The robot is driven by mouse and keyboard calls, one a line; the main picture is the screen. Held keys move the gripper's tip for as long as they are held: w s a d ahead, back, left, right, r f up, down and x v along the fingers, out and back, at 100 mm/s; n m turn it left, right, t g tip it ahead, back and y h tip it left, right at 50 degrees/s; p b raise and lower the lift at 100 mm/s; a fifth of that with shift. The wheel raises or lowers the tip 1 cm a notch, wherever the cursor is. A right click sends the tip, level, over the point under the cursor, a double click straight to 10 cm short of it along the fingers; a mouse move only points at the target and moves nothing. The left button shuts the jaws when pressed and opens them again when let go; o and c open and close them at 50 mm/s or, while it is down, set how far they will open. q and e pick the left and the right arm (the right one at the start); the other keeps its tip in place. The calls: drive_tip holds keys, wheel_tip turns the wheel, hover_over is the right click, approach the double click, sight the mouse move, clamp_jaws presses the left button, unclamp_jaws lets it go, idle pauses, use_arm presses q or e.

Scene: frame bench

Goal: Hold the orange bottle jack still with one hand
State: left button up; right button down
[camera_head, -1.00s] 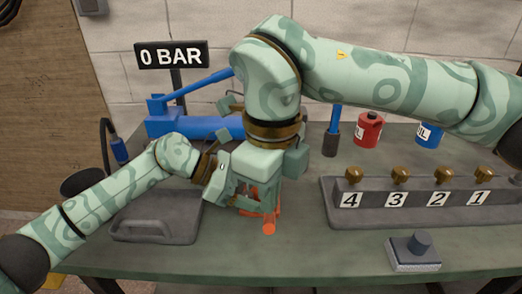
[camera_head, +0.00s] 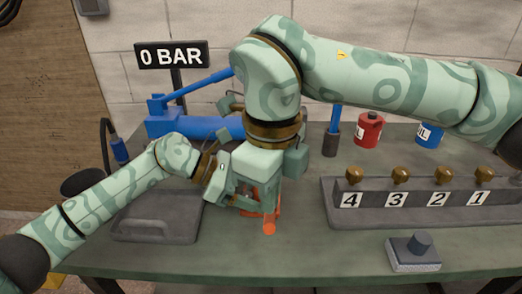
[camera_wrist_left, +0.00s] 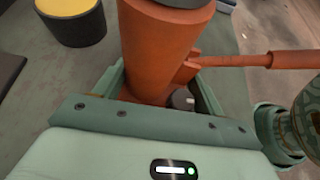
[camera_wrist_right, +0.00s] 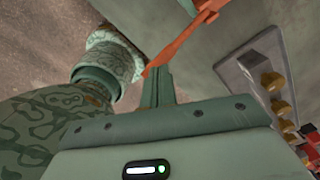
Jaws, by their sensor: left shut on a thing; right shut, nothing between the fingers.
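The orange bottle jack (camera_head: 269,228) stands near the front middle of the bench, mostly hidden behind my two hands in the head view. In the left wrist view its orange body (camera_wrist_left: 160,45) stands between the fingers of my left gripper (camera_wrist_left: 158,88), which is shut on it. An orange bar (camera_wrist_left: 260,60) sticks out from the jack to the right in that view. My right gripper (camera_wrist_right: 158,72) is shut with nothing between its fingers. Its tips are close to the orange bar (camera_wrist_right: 185,42) in the right wrist view; whether they touch cannot be told.
A blue pump (camera_head: 195,127) and a "0 BAR" sign (camera_head: 171,55) stand behind. A dark grey tray (camera_head: 155,227) lies left. Right are a red can (camera_head: 368,130), a blue can (camera_head: 430,134), a numbered block with brass knobs (camera_head: 420,212) and a small knobbed block (camera_head: 413,256).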

sight(269, 220)
wheel_tip(269, 220, down, 7)
drive_tip(key=shift+r, duration=0.5)
wheel_tip(269, 220, up, 4)
drive_tip(key=shift+f, duration=0.25)
idle(0.8)
